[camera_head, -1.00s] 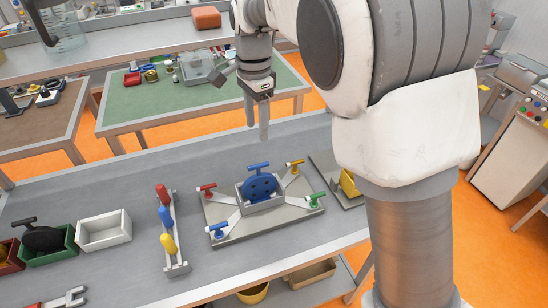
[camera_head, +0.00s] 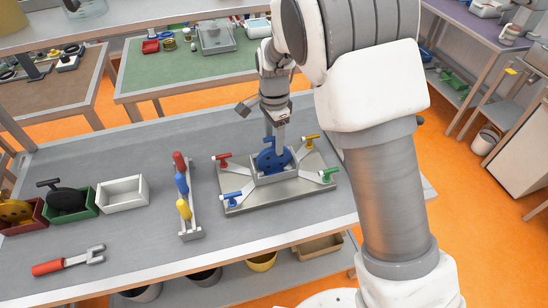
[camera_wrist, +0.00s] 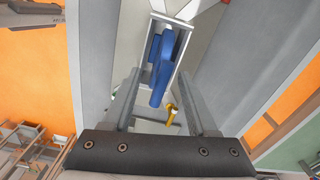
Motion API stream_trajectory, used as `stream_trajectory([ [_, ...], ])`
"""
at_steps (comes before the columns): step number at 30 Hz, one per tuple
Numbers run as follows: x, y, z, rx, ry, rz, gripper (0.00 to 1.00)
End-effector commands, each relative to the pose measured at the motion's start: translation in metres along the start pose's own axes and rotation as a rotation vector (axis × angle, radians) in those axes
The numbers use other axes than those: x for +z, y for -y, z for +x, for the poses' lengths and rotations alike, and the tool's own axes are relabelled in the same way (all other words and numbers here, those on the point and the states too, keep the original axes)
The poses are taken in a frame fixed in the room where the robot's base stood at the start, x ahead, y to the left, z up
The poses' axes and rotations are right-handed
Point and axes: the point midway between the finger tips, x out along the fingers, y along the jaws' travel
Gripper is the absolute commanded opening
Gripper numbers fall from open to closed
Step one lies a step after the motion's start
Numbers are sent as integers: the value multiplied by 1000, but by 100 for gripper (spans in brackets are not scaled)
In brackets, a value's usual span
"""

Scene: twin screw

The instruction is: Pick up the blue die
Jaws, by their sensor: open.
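The blue die (camera_head: 268,161) is a round blue disc with a T-shaped handle on top. It stands upright in a grey holder (camera_head: 274,178) at the middle of a metal plate. My gripper (camera_head: 275,142) points down over it, its fingers at the height of the handle. In the wrist view the blue die (camera_wrist: 161,62) shows between the two open fingers (camera_wrist: 158,85), with a gap on each side. In the head view the fingers hide part of the handle and disc.
Red (camera_head: 222,160), blue (camera_head: 231,196), green (camera_head: 327,174) and yellow (camera_head: 310,141) clamps surround the holder. A rack of coloured handles (camera_head: 184,195) stands to the left. Further left are a white empty bin (camera_head: 122,195), a green bin (camera_head: 70,217) and a red-handled tool (camera_head: 68,262).

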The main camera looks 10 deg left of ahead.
Motion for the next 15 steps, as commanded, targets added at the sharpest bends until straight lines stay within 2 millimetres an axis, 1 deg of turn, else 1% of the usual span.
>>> stream_trajectory([
  [3, 0, 0, 19, 4, 1, 1, 59],
  [6, 0, 0, 30, 2, 0, -1, 59],
  [9, 0, 0, 34, 1, 0, -1, 59],
  [14, 0, 0, 35, 0, 0, -1, 59],
  [15, 0, 1, 35, 0, 0, -1, 57],
])
